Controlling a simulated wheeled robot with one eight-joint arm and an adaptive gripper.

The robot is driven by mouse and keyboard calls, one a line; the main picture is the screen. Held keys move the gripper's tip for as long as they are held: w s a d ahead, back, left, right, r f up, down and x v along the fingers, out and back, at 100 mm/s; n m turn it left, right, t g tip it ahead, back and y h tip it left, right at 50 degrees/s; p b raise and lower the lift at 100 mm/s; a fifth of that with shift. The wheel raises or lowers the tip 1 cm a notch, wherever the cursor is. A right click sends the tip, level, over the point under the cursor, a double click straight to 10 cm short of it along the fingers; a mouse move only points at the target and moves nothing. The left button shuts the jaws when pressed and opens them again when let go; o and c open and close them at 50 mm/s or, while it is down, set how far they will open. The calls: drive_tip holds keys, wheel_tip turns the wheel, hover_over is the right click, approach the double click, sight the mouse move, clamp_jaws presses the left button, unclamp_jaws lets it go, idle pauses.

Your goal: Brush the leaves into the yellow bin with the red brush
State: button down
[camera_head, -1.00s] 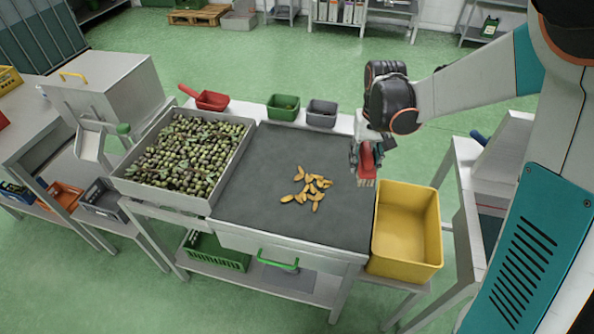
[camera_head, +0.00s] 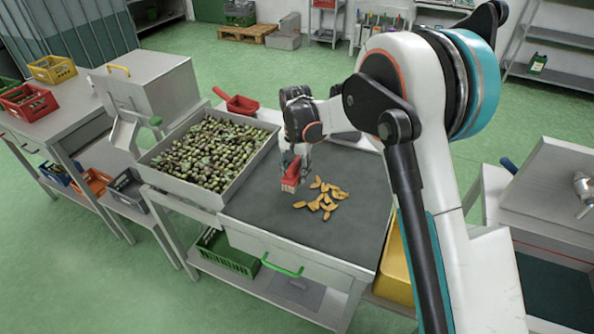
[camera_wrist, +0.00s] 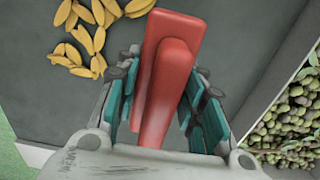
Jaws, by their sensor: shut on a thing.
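My gripper (camera_head: 297,158) is shut on the red brush (camera_head: 291,173). It holds the brush over the dark grey table top, to the left of the leaves. In the wrist view the red brush (camera_wrist: 165,80) sits between the gripper's fingers (camera_wrist: 160,105). Several yellow leaves (camera_head: 322,197) lie in a loose cluster on the mat, and they also show in the wrist view (camera_wrist: 85,35). The yellow bin (camera_head: 396,268) stands at the table's right side, mostly hidden behind my arm. I cannot tell whether the bristles touch the mat.
A tray of olives (camera_head: 165,195) borders the table top (camera_head: 300,232) on the left. A red scoop (camera_head: 240,104) lies behind it. The table top between the leaves and its front edge is clear. A white bench (camera_head: 550,200) stands at the right.

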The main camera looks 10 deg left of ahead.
drive_tip(key=shift+f+b, duration=1.3)
drive_tip(key=shift+f, duration=1.25)
drive_tip(key=shift+s+d+r, duration=0.1)
drive_tip(key=shift+s+d, duration=0.1)
drive_tip(key=shift+d, duration=0.35)
drive_tip(key=shift+s+d+r, duration=0.1)
drive_tip(key=shift+s+d, duration=0.05)
drive_tip(key=shift+d, duration=0.4)
drive_tip(key=shift+s+d+p, duration=0.25)
drive_tip(key=shift+s+d, duration=1.1)
drive_tip(key=shift+d, duration=2.8)
drive_tip(key=shift+s+d+p, duration=0.25)
drive_tip(key=shift+s+d, duration=1.1)
drive_tip(key=shift+d, duration=2.85)
drive_tip(key=shift+s+d+p, duration=0.25)
drive_tip(key=shift+s+d, duration=1.1)
drive_tip(key=shift+d, duration=2.8)
drive_tip(key=shift+s+d+r, duration=0.1)
drive_tip(key=shift+d, duration=0.1)
drive_tip(key=shift+w+a+r+p, duration=0.1)
drive_tip(key=shift+a+r+p, duration=0.1)
drive_tip(key=shift+r+p, duration=0.55)
drive_tip(key=shift+w+a+r+p, duration=0.15)
drive_tip(key=shift+r+p, duration=0.25)
drive_tip(key=shift+r, duration=0.65)
drive_tip(key=shift+s+a+r+p, duration=0.1)
drive_tip(key=shift+a+r+p, duration=0.1)
drive_tip(key=shift+r+p, duration=0.55)
drive_tip(key=shift+r, duration=0.15)
drive_tip(key=shift+w+r, duration=0.1)
